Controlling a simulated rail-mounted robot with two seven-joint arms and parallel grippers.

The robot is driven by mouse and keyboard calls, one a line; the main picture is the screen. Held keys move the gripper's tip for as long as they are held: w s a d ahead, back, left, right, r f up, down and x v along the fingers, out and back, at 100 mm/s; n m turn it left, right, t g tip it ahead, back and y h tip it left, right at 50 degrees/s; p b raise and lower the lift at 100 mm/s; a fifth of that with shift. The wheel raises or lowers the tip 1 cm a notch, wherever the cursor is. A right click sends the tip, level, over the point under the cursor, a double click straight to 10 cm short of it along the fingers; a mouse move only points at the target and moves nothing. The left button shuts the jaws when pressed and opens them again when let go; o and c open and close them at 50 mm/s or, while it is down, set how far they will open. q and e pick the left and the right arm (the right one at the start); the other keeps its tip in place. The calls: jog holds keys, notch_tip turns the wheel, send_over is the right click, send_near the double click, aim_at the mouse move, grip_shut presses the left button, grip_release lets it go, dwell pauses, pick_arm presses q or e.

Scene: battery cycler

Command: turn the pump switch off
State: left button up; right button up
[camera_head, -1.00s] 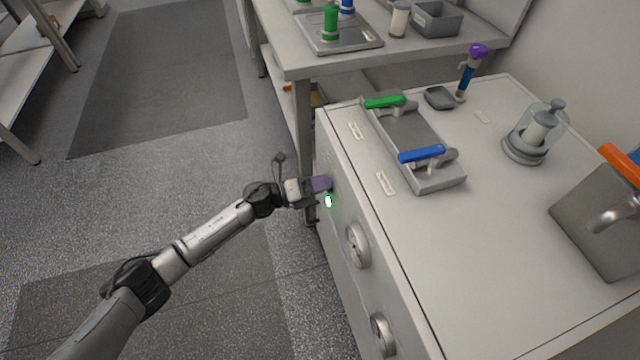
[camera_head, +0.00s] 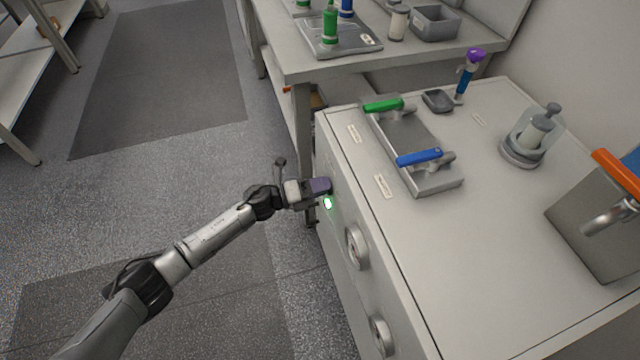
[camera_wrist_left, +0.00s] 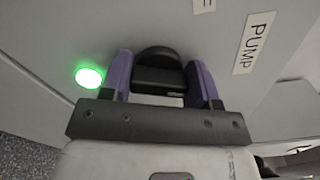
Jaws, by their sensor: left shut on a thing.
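The pump switch (camera_wrist_left: 158,70) is a black rounded knob on the cabinet's front panel, beside a label reading PUMP (camera_wrist_left: 255,43) in the left wrist view. My left gripper (camera_wrist_left: 160,88) has its purple fingers on both sides of the knob, shut on it. In the head view the left gripper (camera_head: 325,186) is at the cabinet's front face near its far end and hides the switch. A round green light (camera_wrist_left: 89,78) glows left of the knob; it also shows in the head view (camera_head: 327,203). My right gripper is not in view.
The cabinet top (camera_head: 480,200) carries a tray with a green and a blue handle (camera_head: 420,157), a glass-covered vessel (camera_head: 532,135) and a metal container (camera_head: 595,225). Open floor lies left.

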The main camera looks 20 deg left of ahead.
pick_arm(q)
jog(key=n+p, duration=0.2)
jog(key=shift+r+n, duration=0.2)
jog(key=shift+n, duration=0.1)
jog(key=n+p, duration=0.2)
jog(key=shift+f+n, duration=0.1)
jog(key=shift+n, duration=0.3)
jog(key=n, duration=0.1)
jog(key=n+p, duration=0.2)
jog(key=n, duration=0.1)
jog(key=shift+f, duration=0.25)
jog(key=shift+n+p, duration=0.4)
jog(key=shift+n, duration=0.2)
jog(key=shift+f, duration=0.1)
jog(key=o, duration=0.9)
jog(key=shift+a, duration=0.15)
